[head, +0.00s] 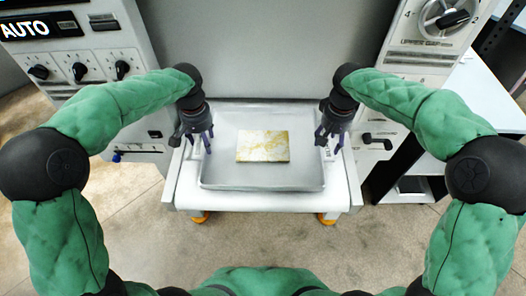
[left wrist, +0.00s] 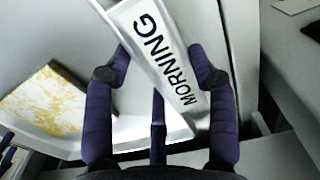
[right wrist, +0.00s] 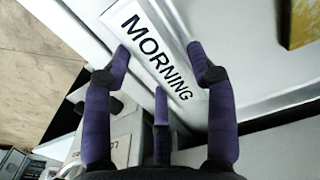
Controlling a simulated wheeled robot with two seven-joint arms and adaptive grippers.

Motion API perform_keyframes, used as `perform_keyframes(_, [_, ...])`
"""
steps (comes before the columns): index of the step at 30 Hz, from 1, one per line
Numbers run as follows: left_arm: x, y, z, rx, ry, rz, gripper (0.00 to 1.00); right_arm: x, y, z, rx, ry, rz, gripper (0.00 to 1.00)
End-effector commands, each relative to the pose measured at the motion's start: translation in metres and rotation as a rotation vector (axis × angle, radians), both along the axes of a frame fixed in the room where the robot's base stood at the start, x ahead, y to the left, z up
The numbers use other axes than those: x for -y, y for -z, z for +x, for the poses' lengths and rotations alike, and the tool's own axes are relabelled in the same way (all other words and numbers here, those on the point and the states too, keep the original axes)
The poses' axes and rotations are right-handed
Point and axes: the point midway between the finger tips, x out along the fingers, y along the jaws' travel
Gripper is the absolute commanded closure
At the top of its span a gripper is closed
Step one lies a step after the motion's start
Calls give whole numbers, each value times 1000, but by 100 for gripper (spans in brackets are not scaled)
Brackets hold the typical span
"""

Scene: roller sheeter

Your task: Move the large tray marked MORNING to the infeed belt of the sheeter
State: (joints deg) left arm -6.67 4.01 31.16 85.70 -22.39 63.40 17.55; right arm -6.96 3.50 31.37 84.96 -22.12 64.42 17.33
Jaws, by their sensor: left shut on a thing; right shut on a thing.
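The large grey tray (head: 262,180) lies level in the middle of the head view and bears a flat yellow-and-white slab (head: 263,146). Its end labels read MORNING in the left wrist view (left wrist: 160,60) and in the right wrist view (right wrist: 158,60). My left gripper (head: 206,142) is shut on the tray's left end, with fingers on either side of the labelled edge. My right gripper (head: 331,142) is shut on the right end in the same way. I cannot tell whether the tray touches the white surface (head: 185,190) under it.
A control panel (head: 85,68) marked AUTO stands at the left. Another panel (head: 430,35) with a large dial stands at the right, by a white table (head: 490,95). A grey wall (head: 260,50) rises behind the tray. The floor (head: 265,235) in front is clear.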

Motion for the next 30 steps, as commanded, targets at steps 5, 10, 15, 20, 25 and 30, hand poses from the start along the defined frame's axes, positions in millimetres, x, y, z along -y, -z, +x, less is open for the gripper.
perform_keyframes(5, [1,8,0,2,0,-1,100,-1,8,0,2,0,2,100])
perform_keyframes(10, [1,15,0,2,0,-1,100,-1,14,0,2,0,2,100])
perform_keyframes(15, [1,15,0,0,0,-1,20,-1,15,0,0,-1,1,19])
perform_keyframes(20, [0,14,0,0,0,0,20,0,14,0,0,0,1,19])
perform_keyframes(25, [0,13,0,1,0,0,20,0,14,0,0,0,0,19])
perform_keyframes(30, [0,-3,1,4,0,0,20,0,14,0,0,0,0,19])
